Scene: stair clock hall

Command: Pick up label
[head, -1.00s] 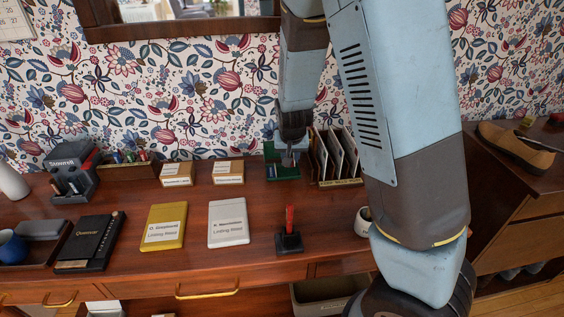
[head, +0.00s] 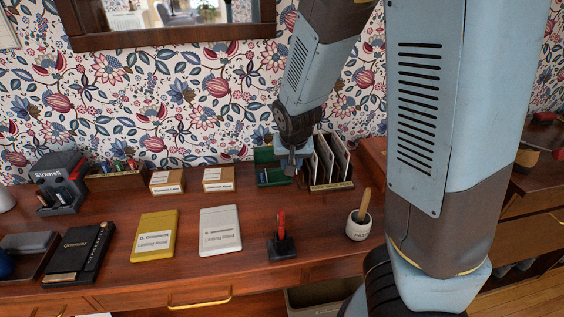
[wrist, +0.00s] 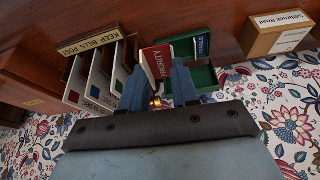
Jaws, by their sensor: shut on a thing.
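My gripper (wrist: 157,78) is shut on a red-faced label marked PRIORITY (wrist: 157,63), which stands between its two blue-grey fingers in the wrist view. In the head view my gripper (head: 291,170) is low over the desk, between a green tray (head: 270,178) and a letter rack (head: 331,187); the label cannot be made out there. In the wrist view the green tray (wrist: 205,77) is just right of the fingers and holds a blue label (wrist: 202,45). I cannot tell whether the held label touches the tray.
The rack (wrist: 88,40), reading KEEP BILLS POST, holds several white cards close left of my fingers. Small boxes (head: 218,180) line the wall.

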